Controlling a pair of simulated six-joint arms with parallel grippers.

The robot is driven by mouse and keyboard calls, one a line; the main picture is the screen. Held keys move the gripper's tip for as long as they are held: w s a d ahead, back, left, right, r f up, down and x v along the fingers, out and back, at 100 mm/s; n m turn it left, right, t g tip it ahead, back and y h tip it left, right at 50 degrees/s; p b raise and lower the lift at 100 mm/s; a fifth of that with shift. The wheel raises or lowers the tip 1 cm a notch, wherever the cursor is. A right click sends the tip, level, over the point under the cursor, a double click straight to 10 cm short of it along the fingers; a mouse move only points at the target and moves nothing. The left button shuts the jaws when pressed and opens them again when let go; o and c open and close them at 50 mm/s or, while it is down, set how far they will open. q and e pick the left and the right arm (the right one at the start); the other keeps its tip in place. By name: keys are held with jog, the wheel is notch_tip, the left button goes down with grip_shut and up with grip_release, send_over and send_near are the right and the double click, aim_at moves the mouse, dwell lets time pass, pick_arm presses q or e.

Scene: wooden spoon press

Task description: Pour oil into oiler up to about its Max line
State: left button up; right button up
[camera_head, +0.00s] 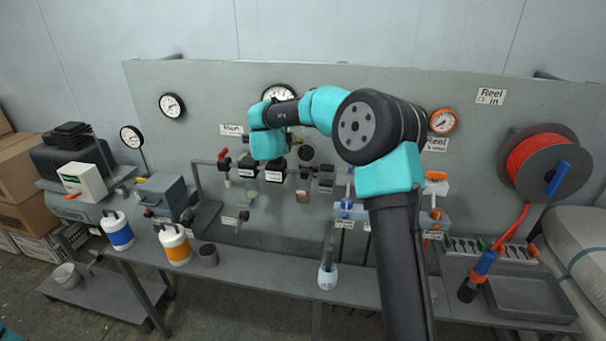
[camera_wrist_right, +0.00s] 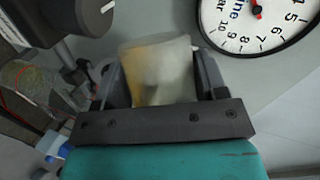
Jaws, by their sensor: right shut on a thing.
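My right gripper (camera_wrist_right: 162,80) is shut on a small translucent cup (camera_wrist_right: 162,68) with yellowish contents, shown between its two fingers in the right wrist view. In the head view the gripper (camera_head: 266,158) is up against the board, in front of a row of air-line units below the middle gauge. The cup is hidden there or too small to tell. A clear bowl with a red line (camera_wrist_right: 36,88), perhaps the oiler, stands left of the cup in the wrist view, apart from it. Its oil level is unclear. My left gripper is out of view.
A blue-banded white can (camera_head: 117,232), an orange-banded white can (camera_head: 174,246), a grey cup (camera_head: 208,255) and a small white bottle (camera_head: 327,276) stand on the bench. A large gauge (camera_wrist_right: 262,22) is close right of the gripper. A red valve handle (camera_head: 223,154) is left of it.

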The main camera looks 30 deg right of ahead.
dwell(0.9)
jog(key=shift+w+m+t, duration=0.3)
dwell(0.4)
jog(key=shift+s+f+m, duration=0.15)
jog(key=shift+f+m, duration=0.1)
jog(key=shift+m, duration=0.15)
dwell(1.5)
jog(key=shift+r, duration=0.1)
jog(key=shift+w+a+r+n, duration=0.1)
jog(key=shift+w+r+n, duration=0.15)
jog(key=shift+n, duration=0.35)
jog(key=shift+w+a+f+n+g, duration=0.1)
jog(key=shift+f+n+g, duration=0.4)
jog(key=shift+n+g, duration=0.1)
jog(key=shift+r+n, duration=0.1)
jog(key=shift+n, duration=0.2)
dwell(0.3)
